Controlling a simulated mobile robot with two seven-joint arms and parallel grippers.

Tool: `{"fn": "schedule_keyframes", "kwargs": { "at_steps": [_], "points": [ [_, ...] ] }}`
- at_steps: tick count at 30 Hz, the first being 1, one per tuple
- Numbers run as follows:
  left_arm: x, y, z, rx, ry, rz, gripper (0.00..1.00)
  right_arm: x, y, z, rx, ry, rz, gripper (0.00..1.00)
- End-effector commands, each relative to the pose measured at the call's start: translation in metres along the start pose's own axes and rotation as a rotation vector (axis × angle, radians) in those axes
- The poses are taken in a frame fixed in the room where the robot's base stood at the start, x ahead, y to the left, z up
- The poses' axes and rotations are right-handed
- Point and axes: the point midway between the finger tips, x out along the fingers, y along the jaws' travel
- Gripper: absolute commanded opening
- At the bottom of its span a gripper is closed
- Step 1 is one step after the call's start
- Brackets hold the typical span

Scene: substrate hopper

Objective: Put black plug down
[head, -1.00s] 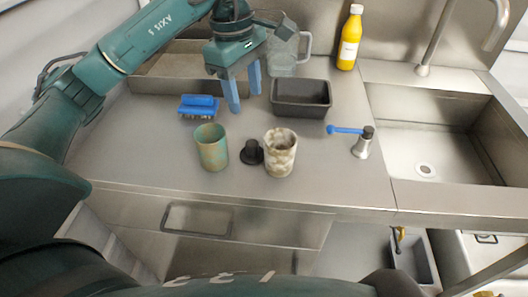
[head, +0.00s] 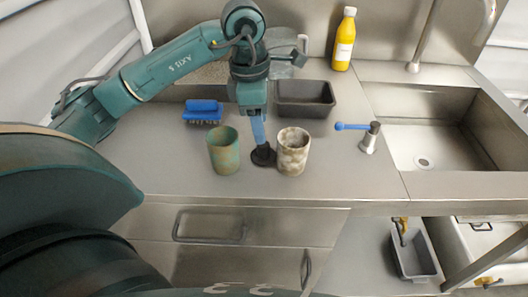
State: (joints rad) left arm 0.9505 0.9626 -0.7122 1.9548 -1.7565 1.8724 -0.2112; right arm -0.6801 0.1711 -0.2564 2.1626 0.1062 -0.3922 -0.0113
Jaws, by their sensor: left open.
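The black plug (head: 263,157) stands upright on the steel counter, its wide round base down, between a green-brown cup (head: 223,152) on its left and a mottled white-and-brown cup (head: 292,152) on its right. My left gripper (head: 260,141) points down right at the plug, with its blue fingers at the plug's upper part. The fingers overlap in this view and hide the plug's top, so contact is not clear. The jaws are open. My right gripper is not in view.
A blue brush (head: 203,110) and a dark grey tray (head: 305,95) lie behind the cups. A clear jug (head: 283,60) is partly hidden by my arm. A yellow bottle (head: 344,42) stands at the back. A blue-handled metal tool (head: 368,140) stands left of the sink (head: 430,125).

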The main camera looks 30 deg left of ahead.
Motion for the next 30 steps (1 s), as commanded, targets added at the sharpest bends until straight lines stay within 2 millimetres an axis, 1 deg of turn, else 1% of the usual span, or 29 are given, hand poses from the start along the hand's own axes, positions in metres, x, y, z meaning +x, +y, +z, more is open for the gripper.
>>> {"fn": "schedule_keyframes", "kwargs": {
  "at_steps": [1, 7, 13, 16, 19, 24, 26, 30],
  "points": [
    [0.006, -0.001, 0.0, 0.001, 0.001, -0.002, 0.5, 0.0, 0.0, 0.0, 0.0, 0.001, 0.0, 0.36],
    [0.019, -0.001, 0.0, 0.002, 0.001, -0.002, 0.5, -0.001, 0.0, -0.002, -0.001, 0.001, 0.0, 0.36],
    [0.05, -0.003, 0.0, 0.002, 0.002, -0.003, 0.5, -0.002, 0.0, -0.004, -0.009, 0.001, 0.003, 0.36],
    [0.06, -0.003, 0.0, 0.002, 0.001, -0.001, 0.5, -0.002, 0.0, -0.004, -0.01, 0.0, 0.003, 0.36],
    [0.064, -0.002, 0.0, 0.003, -0.001, 0.0, 0.5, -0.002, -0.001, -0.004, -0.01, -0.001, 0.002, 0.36],
    [0.064, -0.002, 0.0, 0.003, -0.001, 0.001, 0.5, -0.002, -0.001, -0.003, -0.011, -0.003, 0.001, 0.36],
    [0.064, -0.002, 0.0, 0.003, -0.001, 0.001, 0.46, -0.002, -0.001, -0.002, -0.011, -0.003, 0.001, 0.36],
    [0.064, -0.002, 0.0, 0.003, -0.001, 0.001, 0.35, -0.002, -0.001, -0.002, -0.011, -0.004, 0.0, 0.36]
  ]
}}
